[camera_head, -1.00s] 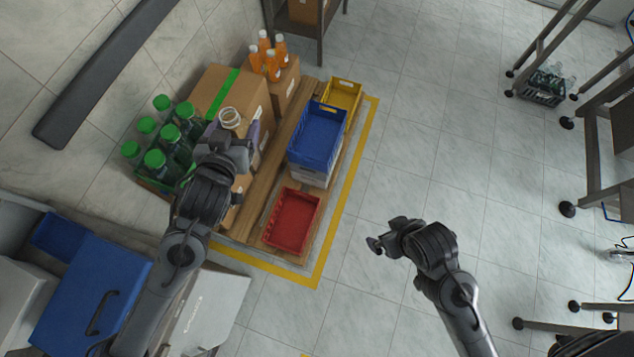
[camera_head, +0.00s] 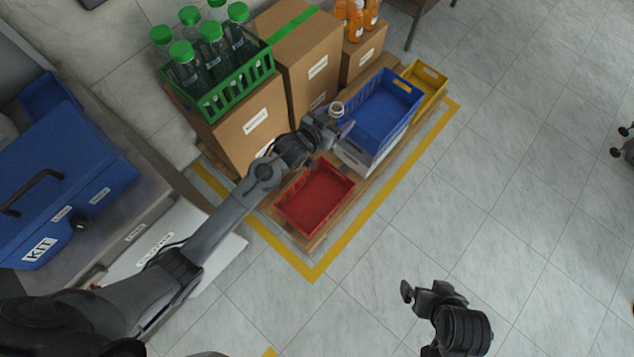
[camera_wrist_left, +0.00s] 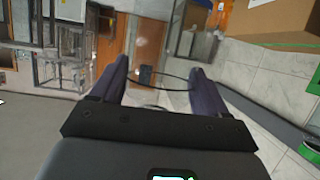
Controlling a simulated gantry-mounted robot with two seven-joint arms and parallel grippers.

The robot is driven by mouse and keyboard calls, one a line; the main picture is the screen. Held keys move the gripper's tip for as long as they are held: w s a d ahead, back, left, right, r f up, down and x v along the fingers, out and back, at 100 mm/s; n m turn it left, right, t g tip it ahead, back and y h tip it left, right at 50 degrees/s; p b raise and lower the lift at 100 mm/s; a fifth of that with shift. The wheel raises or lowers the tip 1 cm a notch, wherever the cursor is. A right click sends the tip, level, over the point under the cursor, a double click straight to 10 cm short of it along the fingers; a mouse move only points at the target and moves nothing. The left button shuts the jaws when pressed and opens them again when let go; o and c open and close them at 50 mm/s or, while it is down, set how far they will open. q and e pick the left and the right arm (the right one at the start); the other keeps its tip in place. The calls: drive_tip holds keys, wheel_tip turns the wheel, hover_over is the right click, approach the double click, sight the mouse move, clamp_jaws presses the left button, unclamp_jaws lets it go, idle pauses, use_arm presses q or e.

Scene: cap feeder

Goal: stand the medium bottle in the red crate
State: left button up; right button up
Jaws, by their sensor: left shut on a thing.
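My left gripper (camera_head: 336,124) is shut on a clear bottle, the medium bottle (camera_head: 337,107). Only the bottle's pale neck and mouth show above the gripper in the head view; its lower part is hidden. In the left wrist view, the see-through bottle (camera_wrist_left: 160,82) is between the two fingers. The empty red crate (camera_head: 304,222) sits on the wooden pallet. The gripper and bottle are beyond the crate's far right side in the head view, near the blue crate's left corner. My right gripper (camera_head: 422,292) is off to the right above the floor; its jaw opening is unclear.
A blue crate (camera_head: 405,92) on a pale crate stands beside the red one, with a yellow crate (camera_head: 432,72) behind. Tall boxes (camera_head: 250,130) stand left, one bearing a green crate (camera_head: 240,92) of green-capped bottles.

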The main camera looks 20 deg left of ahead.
use_arm(q)
drive_tip(key=s+a+f+b, duration=0.1)
drive_tip(key=s+f+b, duration=0.1)
drive_tip(key=f+b, duration=1.1)
drive_tip(key=s+a+f+n+y+b, duration=0.1)
drive_tip(key=f+b, duration=1.2)
drive_tip(key=f, duration=1.9)
drive_tip(key=shift+s+a+b, duration=0.25)
drive_tip(key=shift+s+b, duration=0.15)
drive_tip(key=shift+s, duration=0.25)
drive_tip(key=shift+f, duration=0.1)
drive_tip(key=shift+f, duration=0.1)
drive_tip(key=o, duration=1.3)
drive_tip(key=s+a+r+g+y+p, duration=0.1)
drive_tip(key=s+a+r+g+p, duration=0.1)
drive_tip(key=s+r, duration=0.5)
drive_tip(key=s+a+r+g+y+p, duration=0.1)
drive_tip(key=s+a+r+g+p, duration=0.1)
drive_tip(key=s+r, duration=0.6)
drive_tip(key=s+a+r+g+y+p, duration=0.1)
drive_tip(key=s+r+g, duration=0.4)
drive_tip(key=s, duration=1)
wheel_tip(320, 180, up, 3)
drive_tip(key=a+p, duration=0.1)
drive_tip(key=p, duration=0.1)
drive_tip(key=shift+s+a+r+g+p, duration=0.15)
drive_tip(key=shift+s+a+g+p, duration=0.05)
drive_tip(key=shift+a+g+p, duration=0.1)
